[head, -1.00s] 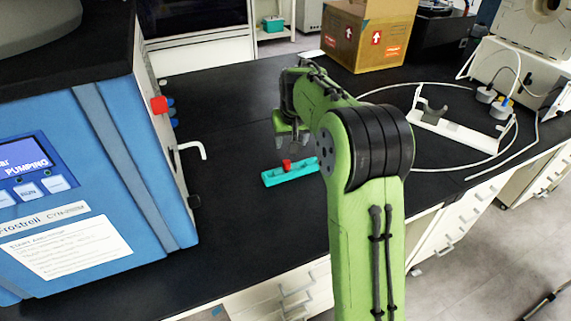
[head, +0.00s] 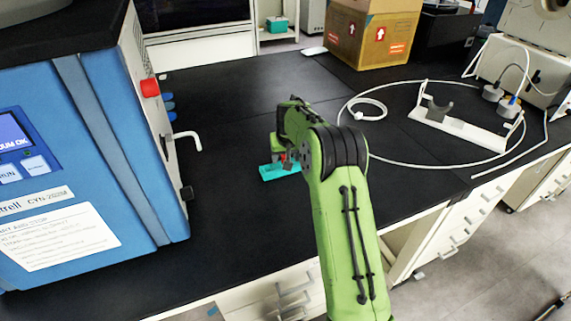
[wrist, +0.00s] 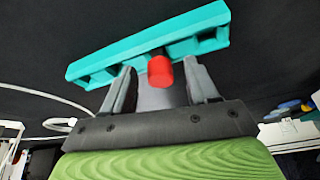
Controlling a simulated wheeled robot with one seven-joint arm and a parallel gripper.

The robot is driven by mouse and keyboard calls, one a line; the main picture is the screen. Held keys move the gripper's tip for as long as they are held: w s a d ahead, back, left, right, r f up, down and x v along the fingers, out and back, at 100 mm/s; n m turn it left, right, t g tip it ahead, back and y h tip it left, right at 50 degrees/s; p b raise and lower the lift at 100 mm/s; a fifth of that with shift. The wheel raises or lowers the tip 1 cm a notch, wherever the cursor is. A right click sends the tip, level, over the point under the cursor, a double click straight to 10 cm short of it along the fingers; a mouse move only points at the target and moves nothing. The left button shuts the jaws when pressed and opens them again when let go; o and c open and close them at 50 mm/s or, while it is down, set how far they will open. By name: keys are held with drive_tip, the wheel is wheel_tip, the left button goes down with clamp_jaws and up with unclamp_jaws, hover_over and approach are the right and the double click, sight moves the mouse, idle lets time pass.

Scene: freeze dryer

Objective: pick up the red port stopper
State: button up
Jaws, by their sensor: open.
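The red port stopper (wrist: 160,70) is a small red cylinder at a long teal holder (wrist: 100,66). In the head view the teal holder (head: 268,172) lies on the black bench, and only a bit of red shows by my fingers. My gripper (wrist: 163,82) is open, its two grey fingers on either side of the stopper in the wrist view. I cannot tell whether either finger touches it. In the head view my gripper (head: 286,158) is low over the holder, mostly hidden by my green arm.
The blue freeze dryer (head: 100,150) stands at left, with a red knob-like part (head: 150,87) and a white bent spout (head: 188,139) on its side. A white hose (head: 345,112) loops at right around a white stand (head: 460,128). A cardboard box (head: 372,35) stands behind.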

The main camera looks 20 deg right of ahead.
drive_tip(key=shift+w+f, duration=0.1)
drive_tip(key=shift+f, duration=0.15)
drive_tip(key=shift+r, duration=0.1)
clamp_jaws()
